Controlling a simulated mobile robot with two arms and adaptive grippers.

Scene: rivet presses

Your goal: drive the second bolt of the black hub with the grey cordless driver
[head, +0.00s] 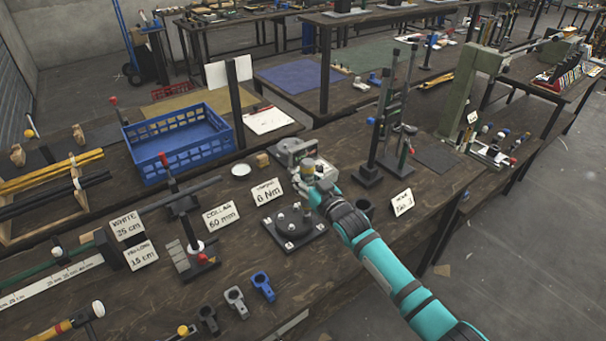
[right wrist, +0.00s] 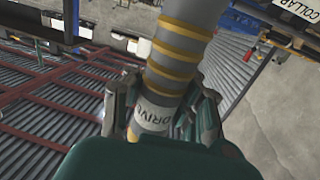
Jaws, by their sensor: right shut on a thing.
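The grey cordless driver (right wrist: 178,50) has yellow bands and a label reading "DRIVE". My right gripper (right wrist: 160,110) is shut around it in the right wrist view. In the head view the driver's grey and yellow top (head: 308,167) shows at my right gripper (head: 322,190), behind and to the right of the black hub. The black hub (head: 292,228) sits on a dark square base on the bench, with small upright bolts on it. The driver's lower end is hidden, and I cannot tell whether it touches anything. My left gripper is out of view.
A "6 Nm" card (head: 267,192) stands behind the hub, and a "COLLAR 60 mm" card (head: 221,217) to its left. A blue crate (head: 178,145) stands farther back. A dark rack (head: 385,140) rises right of my gripper. Loose clamps (head: 235,300) lie in front.

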